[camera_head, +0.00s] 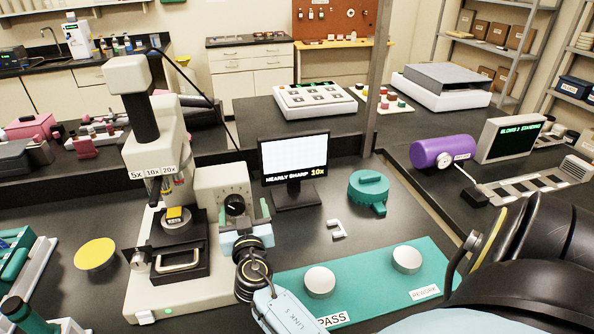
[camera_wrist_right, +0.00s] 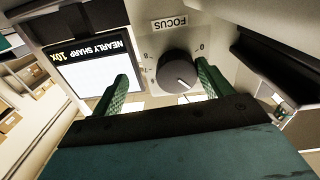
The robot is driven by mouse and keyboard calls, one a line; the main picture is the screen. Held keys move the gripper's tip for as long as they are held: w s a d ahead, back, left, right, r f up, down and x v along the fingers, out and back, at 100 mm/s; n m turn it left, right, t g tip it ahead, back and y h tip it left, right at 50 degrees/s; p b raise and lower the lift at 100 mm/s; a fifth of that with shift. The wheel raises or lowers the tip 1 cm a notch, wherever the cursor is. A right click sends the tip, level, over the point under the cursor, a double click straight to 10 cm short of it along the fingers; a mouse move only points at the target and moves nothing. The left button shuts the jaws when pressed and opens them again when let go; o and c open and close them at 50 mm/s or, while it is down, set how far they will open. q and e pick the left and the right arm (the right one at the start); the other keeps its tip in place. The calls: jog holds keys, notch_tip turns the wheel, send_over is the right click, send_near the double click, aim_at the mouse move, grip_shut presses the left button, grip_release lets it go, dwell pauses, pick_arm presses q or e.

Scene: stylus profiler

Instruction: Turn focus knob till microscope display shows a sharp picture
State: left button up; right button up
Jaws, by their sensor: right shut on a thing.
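The white microscope (camera_head: 140,170) stands left of centre, with a specimen on its stage (camera_head: 180,255). The black focus knob (camera_head: 234,204) is on the front of the white box joined to it. The wrist view shows the knob (camera_wrist_right: 177,70) under a "FOCUS" label, its pointer line visible. The display (camera_head: 294,155) reads "NEARLY SHARP 10x" with a pale, almost blank picture; it also shows in the wrist view (camera_wrist_right: 88,75). My right gripper (camera_head: 245,222) is shut on the focus knob, one green finger on each side (camera_wrist_right: 165,88). My left gripper is not in view.
A teal mat (camera_head: 345,285) with two white round pieces and "PASS" and "REWORK" labels lies front right. A teal round device (camera_head: 368,190) and a small white bracket (camera_head: 337,229) lie behind it. A yellow disc (camera_head: 95,253) lies left of the microscope.

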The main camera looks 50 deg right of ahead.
jog(key=o, duration=0.5)
jog(key=m, duration=0.4)
jog(key=a+m, duration=0.1)
jog(key=m, duration=0.1)
jog(key=shift+w+a+r+m+y, duration=0.1)
jog(key=shift+w+r+m+y, duration=0.1)
jog(key=shift+r+m+y, duration=0.15)
jog(key=shift+a+r, duration=0.1)
jog(key=shift+a, duration=0.05)
jog(key=n, duration=0.5)
jog(key=shift+w, duration=0.1)
jog(key=shift+c, duration=0.3)
jog(key=shift+w+a+n, duration=0.1)
jog(key=shift+n, duration=0.75)
jog(key=c, duration=0.4)
jog(key=shift+o, duration=0.2)
jog(key=n, duration=0.3)
jog(key=shift+w+a, duration=0.35)
jog(key=shift+a, duration=0.05)
jog(key=shift+n, duration=0.8)
jog(key=shift+s+d, duration=0.15)
jog(key=shift+s+d+f, duration=0.15)
jog(key=shift+d+f, duration=0.1)
jog(key=shift+c, duration=0.8)
jog(key=c, duration=1.2)
jog(key=shift+f, duration=0.1)
jog(key=shift+c, duration=0.2)
jog(key=shift+f, duration=0.1)
